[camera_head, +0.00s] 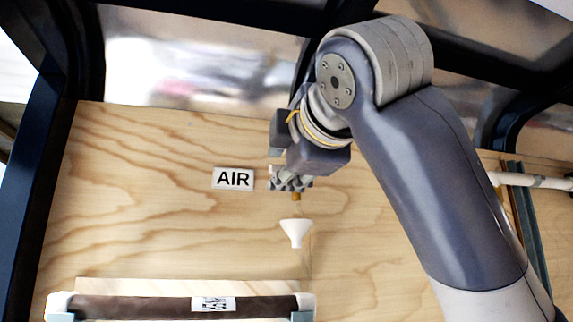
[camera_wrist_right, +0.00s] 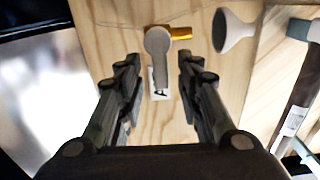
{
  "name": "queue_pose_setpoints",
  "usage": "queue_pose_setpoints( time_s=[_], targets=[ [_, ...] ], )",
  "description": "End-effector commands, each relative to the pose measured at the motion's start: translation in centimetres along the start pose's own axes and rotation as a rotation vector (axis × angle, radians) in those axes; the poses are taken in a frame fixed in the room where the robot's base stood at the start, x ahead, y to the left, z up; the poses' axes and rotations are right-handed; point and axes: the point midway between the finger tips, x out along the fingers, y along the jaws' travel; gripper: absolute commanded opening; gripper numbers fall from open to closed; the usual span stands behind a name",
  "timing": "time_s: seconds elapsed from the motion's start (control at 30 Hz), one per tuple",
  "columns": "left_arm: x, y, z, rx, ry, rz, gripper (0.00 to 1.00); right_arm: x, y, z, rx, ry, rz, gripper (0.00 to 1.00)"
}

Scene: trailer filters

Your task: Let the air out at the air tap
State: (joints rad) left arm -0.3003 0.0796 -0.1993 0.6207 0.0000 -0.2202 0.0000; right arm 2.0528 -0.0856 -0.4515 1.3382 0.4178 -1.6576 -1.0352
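The air tap shows in the right wrist view as a grey lever (camera_wrist_right: 158,48) on a brass body (camera_wrist_right: 181,33). In the head view only its brass end (camera_head: 296,196) shows below my right gripper (camera_head: 291,180); the lever is hidden there. In the right wrist view my right gripper (camera_wrist_right: 158,62) is open, with one finger on each side of the lever and a gap on both sides. A white funnel (camera_head: 295,230) sits just below the brass end; it also shows in the right wrist view (camera_wrist_right: 232,30). My left gripper is not in view.
A white AIR label (camera_head: 233,179) is on the plywood panel (camera_head: 140,210) left of the tap. A dark brown tube (camera_head: 140,307) with white ends and a printed label lies along the bottom. A white pipe (camera_head: 535,181) is at the right. Dark frame bars border the panel.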

Motion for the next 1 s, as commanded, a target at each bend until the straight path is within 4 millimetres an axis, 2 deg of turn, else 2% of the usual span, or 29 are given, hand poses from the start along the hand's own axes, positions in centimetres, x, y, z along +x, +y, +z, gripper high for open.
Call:
queue_pose_setpoints(
  time_s=[0.13, 0.23, 0.7, 0.83, 1.0],
  targets=[
    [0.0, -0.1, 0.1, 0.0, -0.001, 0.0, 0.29, -0.2, 0.0, 0.0, -0.001, 0.001, 0.001, 0.33],
    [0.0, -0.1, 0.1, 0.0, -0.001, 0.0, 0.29, -1.1, 0.1, 0.0, -0.001, 0.001, 0.002, 0.33],
    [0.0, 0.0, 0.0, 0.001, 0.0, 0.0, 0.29, -10.2, 0.1, 0.1, -0.001, 0.0, 0.004, 0.33],
    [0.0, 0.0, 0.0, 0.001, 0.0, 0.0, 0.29, -11.5, 0.0, 0.1, 0.0, -0.001, 0.001, 0.33],
    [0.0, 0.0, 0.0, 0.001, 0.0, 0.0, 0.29, -12.1, 0.0, 0.1, 0.0, 0.0, 0.0, 0.33]
  ],
)
